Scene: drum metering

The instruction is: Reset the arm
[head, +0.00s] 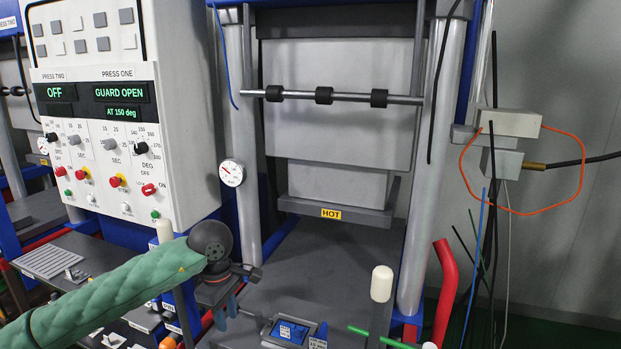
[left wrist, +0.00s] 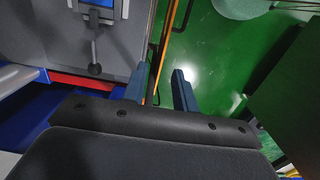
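My left arm, in a green quilted sleeve (head: 110,295), comes in from the lower left of the head view. Its left gripper (head: 226,310) points down in front of the press at the lower middle. In the left wrist view the left gripper (left wrist: 159,80) has its two blue fingers apart with nothing held between them. Green floor and a thin orange line show beyond the gap. My right arm and right gripper are not in view.
The control panel (head: 110,120) reads "GUARD OPEN" and "AT 150 deg". The press has a "HOT" label (head: 331,213) above a grey bed (head: 320,262). A small blue-topped fixture (head: 290,331) and a white-capped post (head: 381,284) stand near the front. Cables hang at right.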

